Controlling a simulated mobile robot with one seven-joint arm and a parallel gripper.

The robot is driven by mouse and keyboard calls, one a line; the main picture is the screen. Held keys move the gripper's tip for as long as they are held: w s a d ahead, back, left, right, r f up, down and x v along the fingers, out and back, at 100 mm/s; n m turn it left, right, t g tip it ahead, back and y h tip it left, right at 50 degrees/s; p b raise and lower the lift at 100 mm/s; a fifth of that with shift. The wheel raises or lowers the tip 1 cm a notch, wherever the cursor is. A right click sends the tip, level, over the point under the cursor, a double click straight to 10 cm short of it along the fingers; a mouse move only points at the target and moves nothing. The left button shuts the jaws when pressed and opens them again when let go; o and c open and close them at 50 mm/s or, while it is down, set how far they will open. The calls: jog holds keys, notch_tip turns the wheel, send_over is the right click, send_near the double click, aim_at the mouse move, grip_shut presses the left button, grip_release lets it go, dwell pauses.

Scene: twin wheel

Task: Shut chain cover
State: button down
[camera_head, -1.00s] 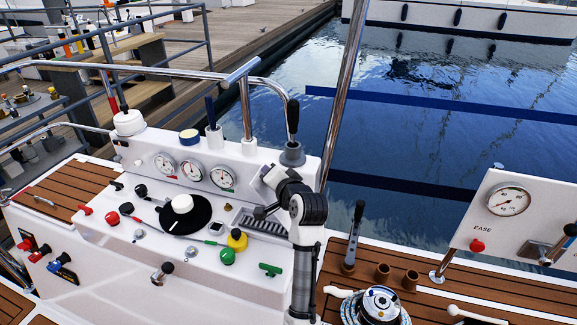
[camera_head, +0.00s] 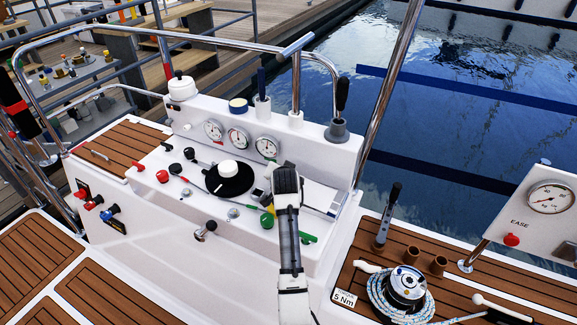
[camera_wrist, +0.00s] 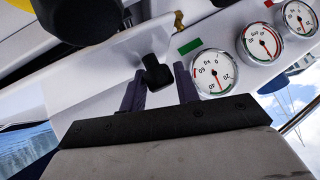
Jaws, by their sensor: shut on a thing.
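My gripper (camera_wrist: 160,72) is shut on a black knob (camera_wrist: 154,76) in the wrist view, with one dark finger on each side of it. The knob sits by a white panel (camera_wrist: 112,66), which looks like the chain cover, below the dials in the head view. In the head view my own arm hides most of the gripper and this part of the console (camera_head: 150,232). I cannot tell how far the cover is closed.
Three round gauges (camera_head: 238,137) stand behind the work area. A black disc with a white knob (camera_head: 228,169) and a green knob (camera_head: 267,221) are close to my arm. A black-handled lever (camera_head: 341,97) rises at the back right. A rope winch (camera_head: 405,283) stands to the right.

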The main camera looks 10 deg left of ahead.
jog(key=shift+a+f, duration=0.25)
jog(key=shift+f, duration=0.2)
jog(key=shift+a+f, duration=0.2)
jog(key=shift+f, duration=0.25)
jog(key=c, duration=1.5)
grip_release()
jog(key=shift+o, duration=0.2)
jog(key=shift+r, duration=0.1)
jog(key=b+v, duration=0.2)
jog(key=v, duration=1.2)
jog(key=shift+d, duration=0.2)
jog(key=shift+w, duration=0.1)
